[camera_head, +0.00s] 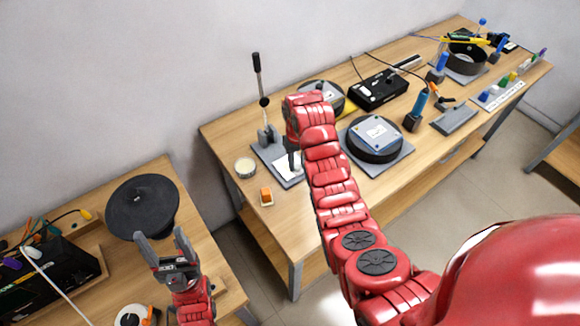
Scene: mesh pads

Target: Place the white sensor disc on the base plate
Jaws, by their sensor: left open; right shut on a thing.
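My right gripper (294,158) is shut at the end of the arm reaching to the back table, low over a grey base plate (292,184) with an upright lever. Whatever it holds is mostly hidden by the gripper and wrist. A white surface (283,164) shows beside the fingers; I cannot tell whether it is the held piece or part of the plate. A white round piece with an orange part (135,316) is at the lower left, cut by the frame edge. My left gripper (163,239) is open and empty, just in front of a black round pad (142,207).
A black disc (375,139) with a labelled top sits on another grey plate right of my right arm. A small round tin (245,168) and an orange-and-white block (266,197) lie near the table's left end. A black box (379,90) stands behind. A floor gap separates the tables.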

